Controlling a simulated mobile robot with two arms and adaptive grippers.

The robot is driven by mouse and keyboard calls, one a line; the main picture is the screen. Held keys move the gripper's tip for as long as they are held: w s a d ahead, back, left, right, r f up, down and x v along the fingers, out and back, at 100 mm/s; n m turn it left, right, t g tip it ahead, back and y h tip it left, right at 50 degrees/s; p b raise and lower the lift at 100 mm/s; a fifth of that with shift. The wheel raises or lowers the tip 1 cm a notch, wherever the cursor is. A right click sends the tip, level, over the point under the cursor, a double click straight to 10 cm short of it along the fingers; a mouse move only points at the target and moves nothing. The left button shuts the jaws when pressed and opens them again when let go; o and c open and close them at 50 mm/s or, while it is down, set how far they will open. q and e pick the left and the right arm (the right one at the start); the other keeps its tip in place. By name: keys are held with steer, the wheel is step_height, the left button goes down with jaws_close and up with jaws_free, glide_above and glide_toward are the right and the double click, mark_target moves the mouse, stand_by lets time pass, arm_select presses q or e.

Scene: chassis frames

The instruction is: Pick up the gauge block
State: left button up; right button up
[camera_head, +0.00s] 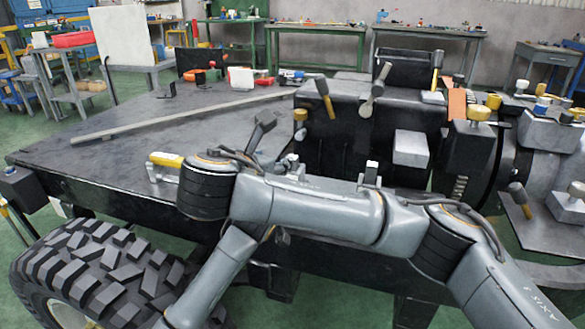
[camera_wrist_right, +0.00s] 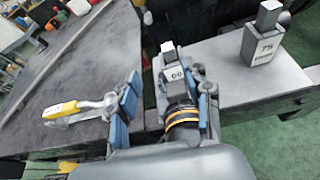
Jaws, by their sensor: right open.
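In the right wrist view, a small upright grey metal gauge block (camera_wrist_right: 174,76) with a pale label that seems to read "00" stands by the table edge. My right gripper (camera_wrist_right: 166,103) is open. Its blue-padded fingers are spread, one to the left of the block and one close by its right side. I cannot tell whether either touches it. A second metal block (camera_wrist_right: 264,40), marked "75", stands on a grey plate to the right. In the head view my right gripper (camera_head: 276,146) is partly hidden by my arm. My left gripper does not show.
A yellow-handled clamp (camera_head: 166,160) sits on the near table edge, left of the gripper; it also shows in the wrist view (camera_wrist_right: 72,108). A long bar (camera_head: 170,118) lies across the dark table. A machine with several levers (camera_head: 350,115) stands close to the right.

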steer(key=shift+n, duration=0.3)
steer(key=x, duration=0.7)
steer(key=d+f+x, duration=0.1)
steer(key=x, duration=0.3)
steer(key=shift+f, duration=0.15)
jaws_close()
